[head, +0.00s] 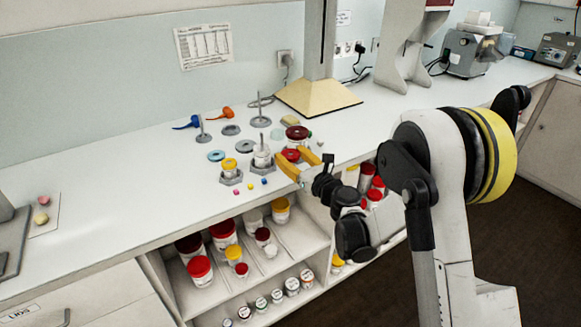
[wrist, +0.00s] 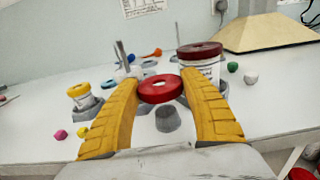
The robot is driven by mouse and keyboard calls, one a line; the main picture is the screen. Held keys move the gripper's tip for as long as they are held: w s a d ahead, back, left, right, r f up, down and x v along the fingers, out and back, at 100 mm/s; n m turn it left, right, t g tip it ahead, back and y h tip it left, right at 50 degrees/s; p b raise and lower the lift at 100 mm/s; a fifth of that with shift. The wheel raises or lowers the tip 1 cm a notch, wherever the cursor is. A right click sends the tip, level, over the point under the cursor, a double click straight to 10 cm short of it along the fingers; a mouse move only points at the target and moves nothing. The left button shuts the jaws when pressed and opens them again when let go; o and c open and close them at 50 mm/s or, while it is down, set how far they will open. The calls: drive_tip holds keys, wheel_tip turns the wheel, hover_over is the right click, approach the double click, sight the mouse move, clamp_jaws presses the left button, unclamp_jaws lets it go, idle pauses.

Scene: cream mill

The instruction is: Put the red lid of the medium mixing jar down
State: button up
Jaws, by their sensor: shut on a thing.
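A grey tapered piece (wrist: 168,119) shows below the lid in the wrist view. The gap between lid and bench is unclear.
A larger jar with a dark red lid (wrist: 199,50) stands close behind my gripper. A yellow-lidded jar (head: 229,166) sits at the left. Small coloured balls and cubes lie around. The bench (head: 120,185) is clear further left. Shelves of jars are below.

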drive_tip(key=shift+f+b, duration=0.55)
drive_tip(key=shift+f, duration=0.95)
drive_tip(key=shift+f, duration=0.1)
drive_tip(key=shift+f, duration=0.5)
drive_tip(key=o, duration=1.1)
